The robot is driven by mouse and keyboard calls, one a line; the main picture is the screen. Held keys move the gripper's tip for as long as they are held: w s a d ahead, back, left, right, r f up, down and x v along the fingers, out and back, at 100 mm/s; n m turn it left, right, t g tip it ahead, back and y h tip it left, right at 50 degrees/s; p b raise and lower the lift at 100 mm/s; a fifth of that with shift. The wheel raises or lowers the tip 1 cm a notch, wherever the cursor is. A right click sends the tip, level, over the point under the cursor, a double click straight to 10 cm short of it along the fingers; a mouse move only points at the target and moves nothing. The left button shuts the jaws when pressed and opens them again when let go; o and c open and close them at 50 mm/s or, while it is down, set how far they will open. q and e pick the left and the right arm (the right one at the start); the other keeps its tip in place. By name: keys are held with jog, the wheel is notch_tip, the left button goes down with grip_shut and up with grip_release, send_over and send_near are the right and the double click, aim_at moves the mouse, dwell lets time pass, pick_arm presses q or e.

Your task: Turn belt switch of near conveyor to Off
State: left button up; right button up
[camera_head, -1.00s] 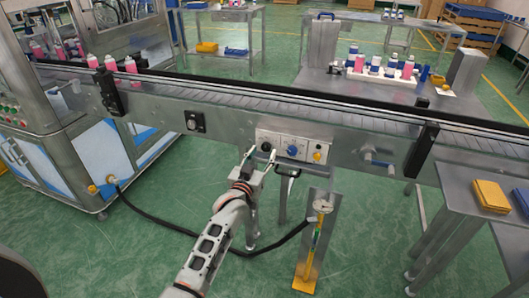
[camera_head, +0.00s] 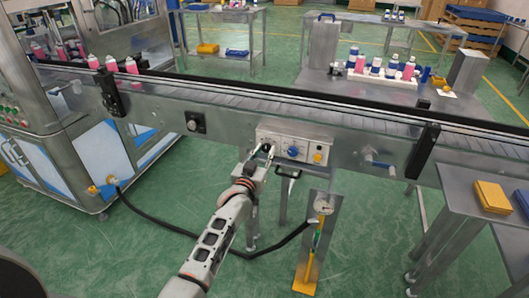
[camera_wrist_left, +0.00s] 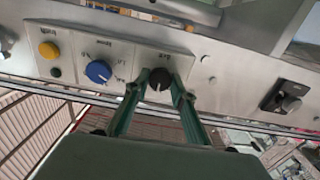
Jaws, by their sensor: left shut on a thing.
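The near conveyor (camera_head: 230,104) runs across the head view, with a grey control box (camera_head: 308,140) on its front side. The black belt switch (camera_wrist_left: 160,78) sits at one end of the box panel, beside a blue knob (camera_wrist_left: 98,71) and a yellow button (camera_wrist_left: 49,50). My left gripper (camera_head: 262,152) is at the panel, its fingers (camera_wrist_left: 158,88) closed around the black switch from both sides. The fingers hide part of the switch in the head view. The label by the switch is too small to read surely. My right gripper is not in view.
A black knob unit (camera_head: 196,122) is on the conveyor side to the left, and a blue-handled valve (camera_head: 376,160) to the right. A gauge stand (camera_head: 312,240) with a hose stands below the box. A side table (camera_head: 470,210) is at right.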

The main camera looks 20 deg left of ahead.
pick_arm(q)
jog(key=shift+r+n+p, duration=0.2)
jog(key=shift+n+p, duration=0.7)
jog(key=shift+n, duration=0.2)
jog(key=shift+n+p, duration=0.8)
jog(key=shift+n, duration=0.4)
jog(key=n+p, duration=0.1)
jog(key=n, duration=0.1)
jog(key=shift+n, duration=0.3)
jog(key=shift+f+n+p, duration=0.1)
jog(key=shift+n+p, duration=0.25)
jog(key=shift+n, duration=0.85)
jog(key=o, duration=1.1)
jog(key=shift+s+f, duration=0.1)
